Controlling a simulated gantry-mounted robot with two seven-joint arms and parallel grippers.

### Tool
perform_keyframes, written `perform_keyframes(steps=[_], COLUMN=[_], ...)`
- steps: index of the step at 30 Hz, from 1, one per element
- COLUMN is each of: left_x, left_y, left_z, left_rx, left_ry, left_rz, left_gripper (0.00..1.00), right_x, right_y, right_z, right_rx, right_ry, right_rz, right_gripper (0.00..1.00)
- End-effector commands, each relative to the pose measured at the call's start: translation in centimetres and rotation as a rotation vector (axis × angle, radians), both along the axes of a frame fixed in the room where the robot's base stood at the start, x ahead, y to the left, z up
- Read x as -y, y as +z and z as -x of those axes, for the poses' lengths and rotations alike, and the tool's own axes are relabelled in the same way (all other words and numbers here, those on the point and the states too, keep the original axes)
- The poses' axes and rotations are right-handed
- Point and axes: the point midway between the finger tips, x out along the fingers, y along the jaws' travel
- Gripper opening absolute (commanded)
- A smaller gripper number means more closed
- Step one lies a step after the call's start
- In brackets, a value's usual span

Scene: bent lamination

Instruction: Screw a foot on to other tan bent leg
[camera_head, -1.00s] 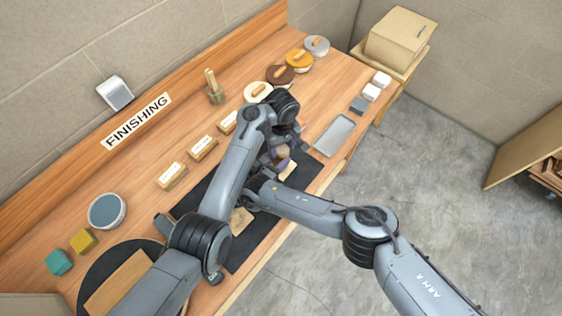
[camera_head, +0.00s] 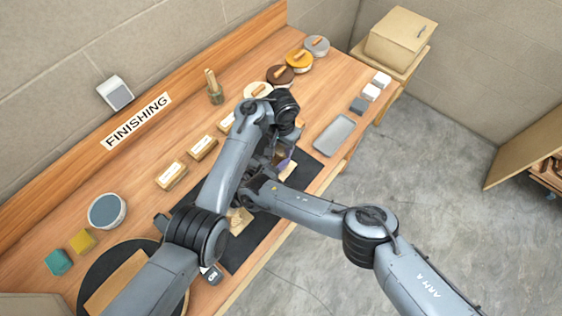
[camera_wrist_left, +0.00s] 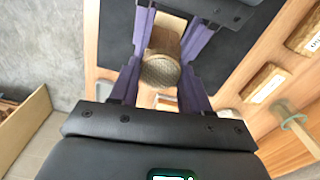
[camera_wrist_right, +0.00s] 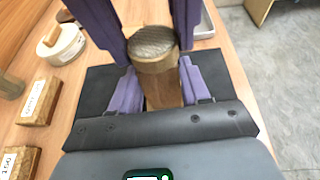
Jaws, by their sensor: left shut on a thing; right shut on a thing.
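A round wooden foot with a grey textured end face (camera_wrist_right: 152,42) sits at the end of a tan leg (camera_wrist_right: 162,88) in the right wrist view. The foot also shows in the left wrist view (camera_wrist_left: 159,70). My left gripper's purple fingers (camera_wrist_left: 160,82) are shut around the foot. My right gripper's purple fingers (camera_wrist_right: 157,82) are shut on the leg just below it. The two grippers face each other closely. In the head view my arms hide most of the joint. Whether the foot is fully seated on the leg cannot be told.
A black mat (camera_head: 250,245) lies under my arms, with a tan wooden piece (camera_head: 239,221) on it. Wooden blocks with labels (camera_head: 172,176), round lidded tins (camera_head: 281,76) and a grey tray (camera_head: 334,134) stand around. The bench's front edge is close to the mat.

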Motion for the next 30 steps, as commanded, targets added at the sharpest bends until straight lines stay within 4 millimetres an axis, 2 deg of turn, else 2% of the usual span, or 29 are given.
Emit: perform_keyframes(steps=[6, 9, 12, 16, 17, 21, 22, 30], left_x=[-0.07, -0.09, -0.04, 0.06, 0.06, 0.05, 0.05, 0.04], left_y=[0.02, -0.03, -0.05, -0.12, -0.12, -0.12, -0.12, -0.07], left_z=[-0.06, -0.04, 0.0, 0.06, 0.06, 0.05, 0.05, 0.1], left_rx=[-0.001, -0.001, -0.001, 0.001, 0.001, 0.001, 0.001, -0.002], left_ry=[-0.653, -0.924, -1.117, -1.096, -1.096, -1.093, -1.093, -1.092], left_rz=[-0.003, -0.004, -0.003, -0.001, -0.001, -0.001, -0.001, 0.0], left_gripper=[0.1, 0.1, 0.1, 0.1, 0.48, 0.7, 0.72, 0.72], right_x=[0.02, 0.02, 0.03, 0.03, 0.02, 0.03, 0.03, 0.03], right_y=[-0.01, -0.01, -0.01, -0.01, -0.01, -0.01, 0.0, 0.03], right_z=[-0.03, -0.03, -0.04, -0.04, -0.03, -0.03, -0.04, -0.06], right_rx=[-0.001, 0.0, 0.0, 0.0, 0.0, 0.0, 0.0, 0.0], right_ry=[0.0, 0.0, 0.0, 0.0, 0.0, 0.0, 0.0, 0.0], right_rz=[0.001, 0.0, 0.0, 0.0, 0.0, 0.0, 0.0, 0.0], right_gripper=[0.0, 0.0, 0.0, 0.0, 0.0, 0.0, 0.0, 0.0])
